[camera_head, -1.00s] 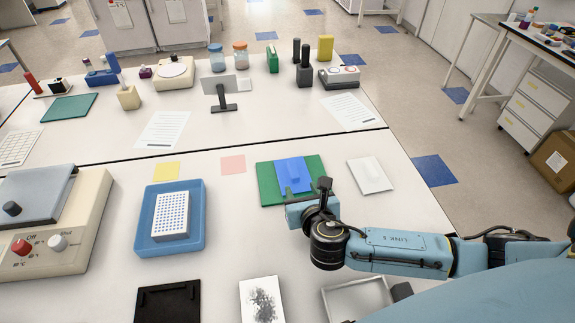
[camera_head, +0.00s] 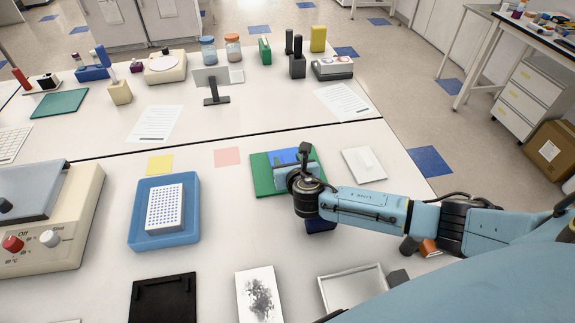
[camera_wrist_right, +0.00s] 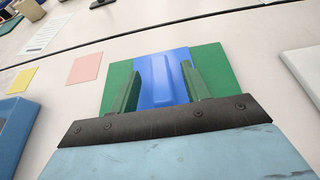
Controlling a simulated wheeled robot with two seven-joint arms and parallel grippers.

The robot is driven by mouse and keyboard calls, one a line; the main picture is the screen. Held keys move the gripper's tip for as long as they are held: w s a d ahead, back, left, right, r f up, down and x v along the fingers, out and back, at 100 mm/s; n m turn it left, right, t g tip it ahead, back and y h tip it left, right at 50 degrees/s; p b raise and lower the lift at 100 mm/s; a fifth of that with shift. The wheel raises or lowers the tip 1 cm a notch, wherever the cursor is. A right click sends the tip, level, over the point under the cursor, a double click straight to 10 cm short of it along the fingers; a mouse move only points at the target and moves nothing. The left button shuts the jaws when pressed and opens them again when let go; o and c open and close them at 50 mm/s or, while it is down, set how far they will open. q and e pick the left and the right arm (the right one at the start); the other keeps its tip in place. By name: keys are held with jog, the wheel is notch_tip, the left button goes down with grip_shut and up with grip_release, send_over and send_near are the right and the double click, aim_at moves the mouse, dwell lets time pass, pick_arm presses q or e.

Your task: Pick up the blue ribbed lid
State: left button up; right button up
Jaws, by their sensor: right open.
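The blue ribbed lid (camera_wrist_right: 160,70) lies on a green mat (camera_wrist_right: 214,62) in the right wrist view, with a raised rib along its middle. In the head view only its far part (camera_head: 284,156) shows; my right gripper and wrist hide the rest. My right gripper (camera_wrist_right: 160,82) is open, with its two green fingers apart over the lid, one on each side of the rib. It also shows in the head view (camera_head: 304,160). I cannot tell whether the fingers touch the lid. My left gripper is not in view.
A white lid (camera_head: 364,164) lies right of the mat. A blue tray (camera_head: 137,222) holding a white well plate (camera_head: 166,208) stands to the left, beside a thermal cycler (camera_head: 80,222). Pink (camera_head: 228,157) and yellow (camera_head: 160,163) notes lie flat between. A black tray (camera_head: 163,300) is at the front.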

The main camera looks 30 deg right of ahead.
grip_shut()
dwell(0.3)
